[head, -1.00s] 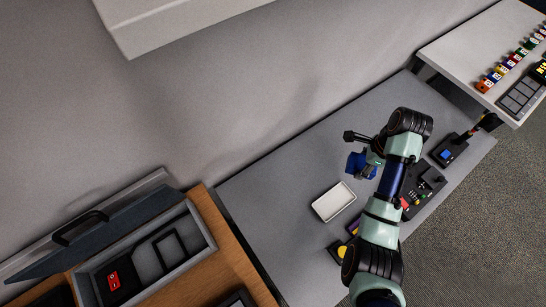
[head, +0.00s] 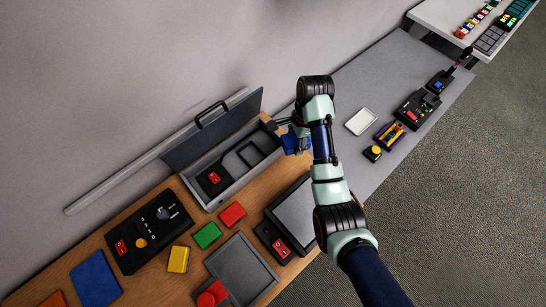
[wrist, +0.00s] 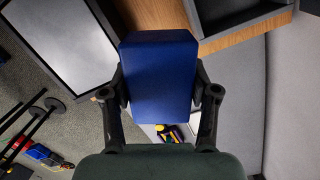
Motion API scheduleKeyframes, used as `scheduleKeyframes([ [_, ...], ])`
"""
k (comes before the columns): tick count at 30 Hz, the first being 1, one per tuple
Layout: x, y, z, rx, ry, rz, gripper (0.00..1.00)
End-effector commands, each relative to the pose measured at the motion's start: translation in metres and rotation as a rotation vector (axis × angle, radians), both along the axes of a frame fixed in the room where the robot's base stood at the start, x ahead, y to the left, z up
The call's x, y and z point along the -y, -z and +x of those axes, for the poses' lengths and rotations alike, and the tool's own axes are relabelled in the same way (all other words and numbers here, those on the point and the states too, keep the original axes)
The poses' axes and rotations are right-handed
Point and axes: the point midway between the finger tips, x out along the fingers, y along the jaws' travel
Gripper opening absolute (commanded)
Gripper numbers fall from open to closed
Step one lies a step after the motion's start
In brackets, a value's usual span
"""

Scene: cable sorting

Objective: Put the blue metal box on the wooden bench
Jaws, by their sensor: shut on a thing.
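The blue metal box (wrist: 160,78) is between the two fingers of my gripper (wrist: 161,95) in the wrist view, and the fingers are shut on its sides. In the head view the blue box (head: 291,143) shows partly beside my gripper (head: 285,127), with my arm covering part of it. The wooden bench (head: 186,212) fills the lower left of the head view. The box is held over or near the bench's right end, where it meets the grey table. In the wrist view a strip of the bench (wrist: 160,15) shows behind the box. I cannot tell its exact height.
An open grey case (head: 235,165) with its lid up stands left of the gripper. A grey-topped device (head: 293,212), a red block (head: 232,214), a green block (head: 208,235) and a blue panel (head: 96,280) lie on the bench. A white tray (head: 361,121) is on the grey table (head: 385,75).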

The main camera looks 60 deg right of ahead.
Motion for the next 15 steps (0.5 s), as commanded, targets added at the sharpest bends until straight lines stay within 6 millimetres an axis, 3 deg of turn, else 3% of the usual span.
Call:
scheduleKeyframes([
  [5,0.000,0.006,0.000,0.001,-0.001,-0.001,0.08],
  [15,-0.001,0.105,0.000,-0.002,0.000,0.001,0.08],
])
